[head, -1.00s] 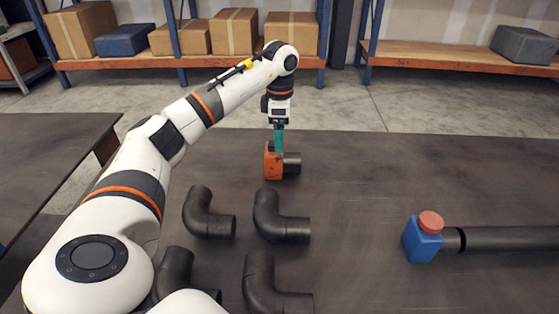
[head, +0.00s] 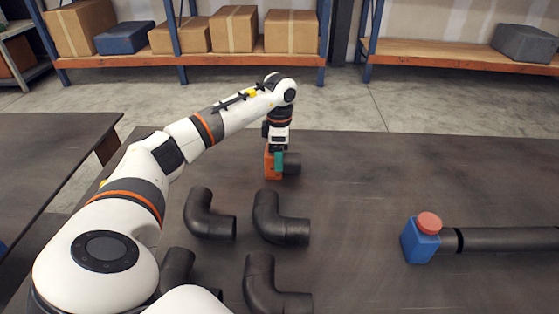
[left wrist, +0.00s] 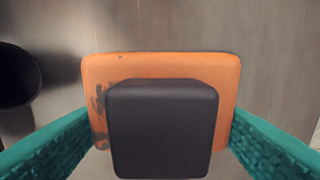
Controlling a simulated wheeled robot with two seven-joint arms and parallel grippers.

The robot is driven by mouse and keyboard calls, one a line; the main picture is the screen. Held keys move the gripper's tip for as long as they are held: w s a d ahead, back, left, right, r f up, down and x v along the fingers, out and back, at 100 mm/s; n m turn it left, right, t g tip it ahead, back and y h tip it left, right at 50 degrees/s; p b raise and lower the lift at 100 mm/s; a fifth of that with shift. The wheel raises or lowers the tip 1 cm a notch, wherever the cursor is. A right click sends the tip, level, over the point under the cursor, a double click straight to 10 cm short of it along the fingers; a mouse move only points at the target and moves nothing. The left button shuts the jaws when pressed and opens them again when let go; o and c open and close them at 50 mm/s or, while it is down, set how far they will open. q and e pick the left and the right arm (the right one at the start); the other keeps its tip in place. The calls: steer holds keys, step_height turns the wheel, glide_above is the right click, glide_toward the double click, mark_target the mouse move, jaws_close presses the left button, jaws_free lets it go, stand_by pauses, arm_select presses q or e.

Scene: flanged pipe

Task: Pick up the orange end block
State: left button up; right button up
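The orange end block (head: 269,166) stands on the dark table near its far edge, with a short dark stub (head: 293,163) on its right side. My left gripper (head: 279,161) points down at the block, with a teal finger in front of part of it. In the left wrist view the orange block (left wrist: 92,70) lies between the two teal fingers (left wrist: 161,112), which are spread apart at its left and right sides. The dark stub (left wrist: 162,130) covers its middle. I cannot tell whether either finger touches the block. My right gripper is not in view.
Several black pipe elbows, such as one (head: 275,222) and another (head: 205,218), lie nearer on the table (head: 360,190). A blue block with a red cap (head: 421,240) sits at the end of a long dark pipe (head: 510,239) at right. The table's middle right is clear.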

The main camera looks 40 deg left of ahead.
arm_select(q)
jaws_close()
steer(key=shift+w+a+r, duration=0.1)
